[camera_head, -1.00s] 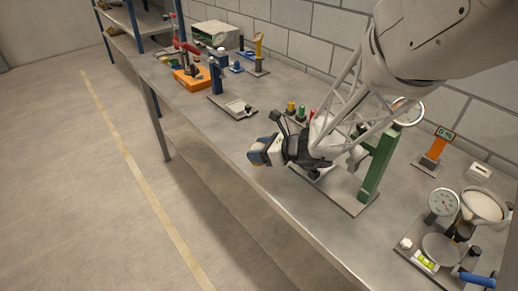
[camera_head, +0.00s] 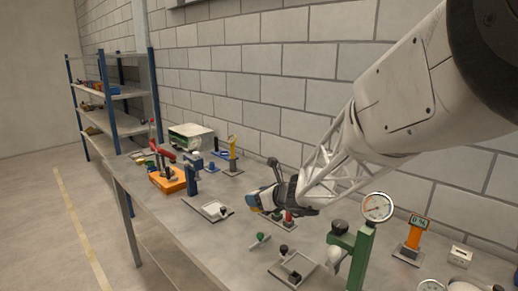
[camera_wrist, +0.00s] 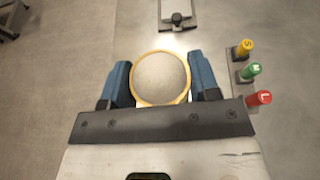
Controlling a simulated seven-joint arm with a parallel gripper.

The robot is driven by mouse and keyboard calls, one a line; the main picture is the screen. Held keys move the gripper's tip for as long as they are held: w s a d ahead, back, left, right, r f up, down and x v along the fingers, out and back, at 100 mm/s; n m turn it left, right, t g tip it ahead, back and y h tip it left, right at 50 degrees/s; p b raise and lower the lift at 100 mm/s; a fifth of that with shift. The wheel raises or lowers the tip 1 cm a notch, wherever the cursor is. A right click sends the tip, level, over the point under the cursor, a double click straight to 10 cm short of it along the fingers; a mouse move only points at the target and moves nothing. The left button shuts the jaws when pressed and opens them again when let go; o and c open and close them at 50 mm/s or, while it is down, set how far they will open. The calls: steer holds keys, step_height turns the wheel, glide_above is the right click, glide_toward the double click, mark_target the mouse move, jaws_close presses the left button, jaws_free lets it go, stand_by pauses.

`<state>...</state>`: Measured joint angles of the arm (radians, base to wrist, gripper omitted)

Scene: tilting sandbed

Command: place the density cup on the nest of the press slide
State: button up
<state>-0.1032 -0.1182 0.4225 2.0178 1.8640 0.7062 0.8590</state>
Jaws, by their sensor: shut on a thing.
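My gripper (camera_wrist: 160,85) is shut on the density cup, whose tan rim (camera_wrist: 134,95) and grey fill show between the blue fingers in the wrist view. In the head view my gripper (camera_head: 258,203) is above the bench, left of the green press (camera_head: 357,258); the cup is not clearly made out there. The press has a round gauge (camera_head: 377,207) on top. A flat plate (camera_head: 277,268) with a dark block and a black knob lies at its foot; I cannot tell for sure whether this is the slide with its nest.
Yellow, green (camera_wrist: 250,71) and red handled pieces stand right of the cup in the wrist view. A flat plate with a dark knob (camera_wrist: 178,19) lies beyond the cup. Farther left are an orange-based device (camera_head: 167,181) and a blue stand (camera_head: 191,175). A brick wall bounds the back.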

steer(key=w+d+r+m+t+h, duration=0.3)
steer(key=w+d+m+h, duration=0.1)
steer(key=w+d, duration=0.45)
steer(key=w+d+f+m+h, duration=0.2)
steer(key=w+d+h, duration=0.1)
steer(key=d, duration=0.5)
steer(key=w+d+f+m+t+h, duration=0.1)
steer(key=w+d+f+m+h, duration=0.2)
steer(key=d, duration=0.6)
steer(key=shift+w+f+m, duration=0.15)
steer(key=shift+w+m, duration=0.1)
steer(key=shift+m, duration=0.05)
steer(key=shift+w, duration=0.15)
steer(key=s+a+f+n+g+y, duration=0.2)
steer(key=s+f+n+g+y, duration=0.3)
steer(key=s+n+g+y, duration=0.3)
steer(key=shift+s+a+f+n+g+y, duration=0.4)
steer(key=shift+s+n+y, duration=0.55)
steer(key=shift+n+y, duration=1.75)
